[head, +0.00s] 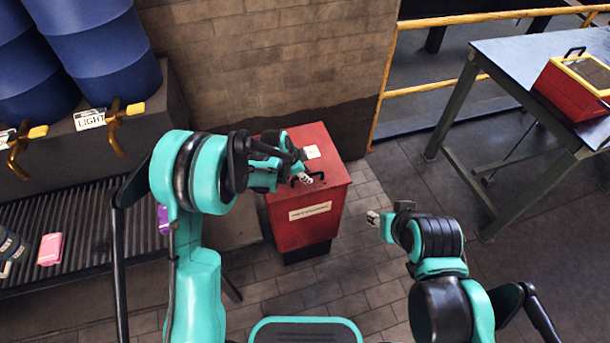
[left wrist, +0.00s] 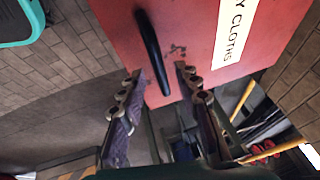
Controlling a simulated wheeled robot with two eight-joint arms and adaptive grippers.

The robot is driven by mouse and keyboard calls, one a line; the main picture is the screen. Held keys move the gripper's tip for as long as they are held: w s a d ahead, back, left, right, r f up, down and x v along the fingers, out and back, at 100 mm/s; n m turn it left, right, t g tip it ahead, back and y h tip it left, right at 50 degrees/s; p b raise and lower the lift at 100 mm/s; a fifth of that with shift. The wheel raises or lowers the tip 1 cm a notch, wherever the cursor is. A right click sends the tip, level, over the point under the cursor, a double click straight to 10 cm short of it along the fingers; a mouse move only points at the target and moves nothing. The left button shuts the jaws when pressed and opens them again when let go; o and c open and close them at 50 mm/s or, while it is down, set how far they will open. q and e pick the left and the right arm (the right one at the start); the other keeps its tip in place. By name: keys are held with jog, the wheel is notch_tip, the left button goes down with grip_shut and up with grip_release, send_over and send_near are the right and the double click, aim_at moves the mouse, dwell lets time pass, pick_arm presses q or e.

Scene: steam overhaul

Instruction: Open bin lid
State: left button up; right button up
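The red bin (head: 303,226) stands on the paved floor against the brick wall, with its lid (head: 330,170) down. A black bar handle (left wrist: 150,52) on the red lid shows in the left wrist view, near a white label (left wrist: 236,28) ending in "Y CLOTHS". My left gripper (head: 303,168) is over the lid near the handle. Its two fingers (left wrist: 160,78) are apart and empty, with the handle ahead of the gap between them; I cannot tell whether they touch it. My right gripper (head: 374,217) is right of the bin; its opening is too small to tell.
A metal table (head: 500,60) with a red box (head: 570,95) stands at the right. A yellow rail (head: 430,87) is behind. The floor right of the bin is clear.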

pick_arm(q)
jog(key=shift+f, duration=0.15)
grip_shut()
